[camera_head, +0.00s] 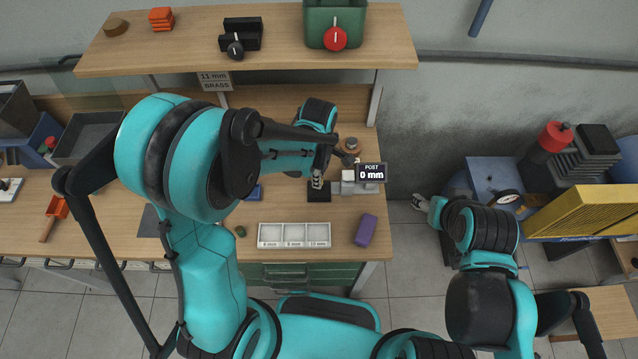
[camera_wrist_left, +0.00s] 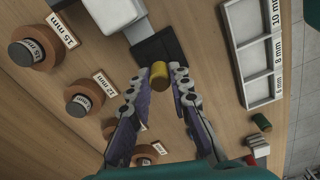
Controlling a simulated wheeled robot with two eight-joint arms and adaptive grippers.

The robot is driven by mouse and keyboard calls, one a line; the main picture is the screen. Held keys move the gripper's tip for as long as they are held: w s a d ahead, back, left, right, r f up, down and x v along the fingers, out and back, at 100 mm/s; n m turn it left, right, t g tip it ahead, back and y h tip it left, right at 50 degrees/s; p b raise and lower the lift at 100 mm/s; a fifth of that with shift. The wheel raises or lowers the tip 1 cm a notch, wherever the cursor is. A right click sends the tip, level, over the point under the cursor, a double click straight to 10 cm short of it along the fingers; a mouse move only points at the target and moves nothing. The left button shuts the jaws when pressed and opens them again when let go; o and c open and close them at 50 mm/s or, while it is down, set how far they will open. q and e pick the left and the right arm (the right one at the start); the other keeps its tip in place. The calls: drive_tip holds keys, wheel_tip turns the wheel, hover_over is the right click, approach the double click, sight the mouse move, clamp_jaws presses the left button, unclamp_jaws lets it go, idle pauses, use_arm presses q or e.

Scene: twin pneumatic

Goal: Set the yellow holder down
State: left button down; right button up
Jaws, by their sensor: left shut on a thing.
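The yellow holder (camera_wrist_left: 159,75), a short cylinder, is between the fingertips of my left gripper (camera_wrist_left: 158,82), which is shut on it. In the wrist view it overlaps the near edge of a black base (camera_wrist_left: 161,46); I cannot tell whether it touches that base. In the head view my left gripper (camera_head: 318,178) is over the same base (camera_head: 319,194), beside a grey block (camera_head: 348,184); the holder is hidden there. My right gripper (camera_head: 420,203) is off the bench's right edge, too small to tell open from shut.
A white tray (camera_head: 294,245) with three marked compartments lies near the bench front. A purple block (camera_head: 367,230) is right of it and a small green cylinder (camera_head: 240,231) left. A "POST 0 mm" display (camera_head: 371,173) shows by the block. Round brown stands (camera_wrist_left: 84,100) line one side.

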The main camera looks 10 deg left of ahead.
use_arm(q)
wheel_tip(320, 180, down, 4)
drive_tip(key=shift+r+b, duration=0.1)
drive_tip(key=shift+b, duration=0.45)
drive_tip(key=shift+r, duration=0.1)
drive_tip(key=shift+s+f+b, duration=0.1)
drive_tip(key=shift+f+b, duration=0.3)
drive_tip(key=c, duration=1.4)
unclamp_jaws()
drive_tip(key=shift+s+d, duration=0.1)
drive_tip(key=shift+s, duration=0.05)
drive_tip(key=shift+w+f, duration=0.15)
drive_tip(key=shift+w, duration=0.05)
drive_tip(key=shift+r, duration=0.2)
